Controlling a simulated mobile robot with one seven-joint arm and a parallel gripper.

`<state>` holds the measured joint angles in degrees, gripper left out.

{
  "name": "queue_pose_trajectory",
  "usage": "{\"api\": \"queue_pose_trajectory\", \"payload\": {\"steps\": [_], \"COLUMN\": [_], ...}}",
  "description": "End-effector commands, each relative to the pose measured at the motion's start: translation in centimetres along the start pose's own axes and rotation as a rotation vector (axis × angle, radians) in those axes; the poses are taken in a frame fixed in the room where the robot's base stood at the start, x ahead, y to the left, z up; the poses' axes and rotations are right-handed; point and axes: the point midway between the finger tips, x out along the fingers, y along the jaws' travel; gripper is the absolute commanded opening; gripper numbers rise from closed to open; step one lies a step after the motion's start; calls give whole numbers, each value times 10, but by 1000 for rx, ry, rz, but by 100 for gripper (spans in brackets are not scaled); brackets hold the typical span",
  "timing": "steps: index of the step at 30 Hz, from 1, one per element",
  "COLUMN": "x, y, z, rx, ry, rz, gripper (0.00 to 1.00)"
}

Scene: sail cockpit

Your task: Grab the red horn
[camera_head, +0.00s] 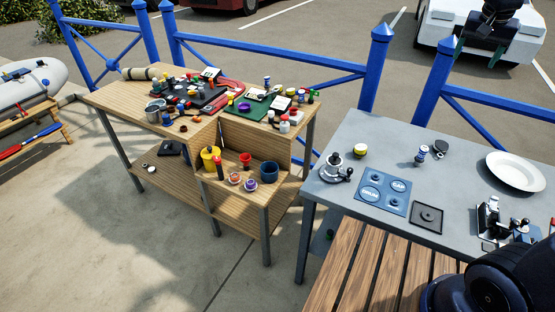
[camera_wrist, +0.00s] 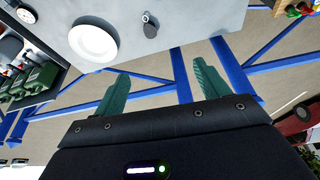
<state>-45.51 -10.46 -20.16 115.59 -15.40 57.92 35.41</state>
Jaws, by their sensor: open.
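I cannot pick out the red horn with certainty. My gripper (camera_head: 478,50) is at the upper right of the head view, beyond the grey table and far from that red object. In the wrist view my gripper (camera_wrist: 162,68) has its two green fingers spread, with nothing between them. The wrist view shows no horn.
The wooden bench (camera_head: 130,92) holds many small items on top. The grey table (camera_head: 330,195) carries a white plate (camera_head: 515,171), a winch, blue panels and small fittings. Blue railings (camera_head: 375,75) run behind both. Concrete floor lies open at the front left.

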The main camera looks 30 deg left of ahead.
Motion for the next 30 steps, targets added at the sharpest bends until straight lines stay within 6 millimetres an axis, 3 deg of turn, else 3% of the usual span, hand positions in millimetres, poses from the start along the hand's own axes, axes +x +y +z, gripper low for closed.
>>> {"api": "queue_pose_trajectory", "payload": {"steps": [1, 9, 17, 23, 30], "x": [5, 23, 34, 35, 28], "y": [-18, -108, -205, -286, -386], "z": [-6, -28, -30, -16, 20], "rx": [-8, -12, -24, -38, -63], "ry": [4, 58, 144, 234, 365], "rz": [9, 58, 96, 110, 103], "gripper": [74, 74, 74, 74, 74]}}
